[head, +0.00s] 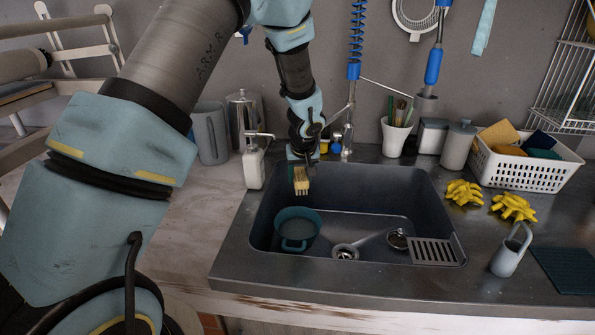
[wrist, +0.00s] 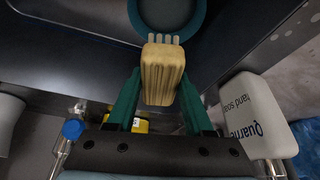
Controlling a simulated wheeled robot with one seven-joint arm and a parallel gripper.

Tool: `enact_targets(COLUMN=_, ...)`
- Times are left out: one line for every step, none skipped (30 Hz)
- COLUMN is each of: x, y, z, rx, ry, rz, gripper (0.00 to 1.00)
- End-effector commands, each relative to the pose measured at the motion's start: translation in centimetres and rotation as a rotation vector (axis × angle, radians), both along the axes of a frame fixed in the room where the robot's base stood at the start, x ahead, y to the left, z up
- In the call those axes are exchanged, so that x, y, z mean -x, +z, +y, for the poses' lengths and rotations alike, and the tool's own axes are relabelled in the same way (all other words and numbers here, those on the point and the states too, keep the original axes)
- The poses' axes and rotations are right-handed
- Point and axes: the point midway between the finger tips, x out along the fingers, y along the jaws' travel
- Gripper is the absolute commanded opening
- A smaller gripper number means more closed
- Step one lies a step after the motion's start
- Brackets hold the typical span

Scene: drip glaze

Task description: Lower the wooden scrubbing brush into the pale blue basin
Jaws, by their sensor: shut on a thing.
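The wooden scrubbing brush (wrist: 162,75) is between the green fingers of my gripper (wrist: 158,98), which is shut on it. Its pale bristle tufts point towards the top of the wrist view. In the head view the brush (head: 301,182) hangs below my gripper (head: 300,164), over the back left part of the sink. A round basin (head: 296,229) stands in the left of the sink, below the brush and apart from it. It looks dark teal rather than pale blue. The basin (wrist: 168,14) is partly cut off at the top of the wrist view.
The grey sink (head: 375,185) surrounds the basin, its right side holding drains and a slotted rack (head: 433,251). A soap bottle (head: 253,165) stands close to my gripper's left in the head view. Yellow scrubbers (head: 464,192) and a white basket (head: 527,170) lie to the right.

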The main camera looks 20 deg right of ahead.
Motion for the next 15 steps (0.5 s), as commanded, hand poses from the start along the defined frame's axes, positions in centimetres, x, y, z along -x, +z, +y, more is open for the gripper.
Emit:
enact_targets(x=0.0, y=-1.4, z=0.0, rx=-0.002, ry=-0.001, rz=0.001, gripper=0.00)
enact_targets(x=0.0, y=-1.9, z=0.0, rx=-0.002, ry=-0.001, rz=0.002, gripper=0.00)
enact_targets(x=0.0, y=-2.7, z=0.0, rx=-0.002, ry=-0.001, rz=0.002, gripper=0.00)
enact_targets(x=0.0, y=-3.3, z=0.0, rx=-0.002, ry=-0.001, rz=0.001, gripper=0.00)
enact_targets(x=0.0, y=-3.8, z=0.0, rx=-0.002, ry=-0.001, rz=0.001, gripper=0.00)
enact_targets(x=0.0, y=-4.5, z=0.0, rx=-0.002, ry=-0.001, rz=0.001, gripper=0.00)
enact_targets(x=0.0, y=-5.0, z=0.0, rx=-0.002, ry=-0.001, rz=0.001, gripper=0.00)
enact_targets(x=0.0, y=-5.5, z=0.0, rx=-0.002, ry=-0.001, rz=0.001, gripper=0.00)
enact_targets(x=0.0, y=-6.1, z=0.0, rx=-0.002, ry=-0.001, rz=0.001, gripper=0.00)
enact_targets(x=0.0, y=-6.5, z=0.0, rx=-0.002, ry=-0.001, rz=0.001, gripper=0.00)
enact_targets(x=0.0, y=-6.9, z=0.0, rx=-0.002, ry=-0.001, rz=0.001, gripper=0.00)
enact_targets(x=0.0, y=-7.4, z=0.0, rx=0.000, ry=-0.001, rz=0.000, gripper=0.00)
enact_targets(x=0.0, y=-7.6, z=0.0, rx=0.000, ry=-0.001, rz=0.000, gripper=0.00)
enact_targets(x=0.0, y=-7.9, z=0.0, rx=0.000, ry=-0.001, rz=0.000, gripper=0.00)
enact_targets(x=0.0, y=-8.2, z=0.0, rx=0.000, ry=-0.001, rz=0.000, gripper=0.00)
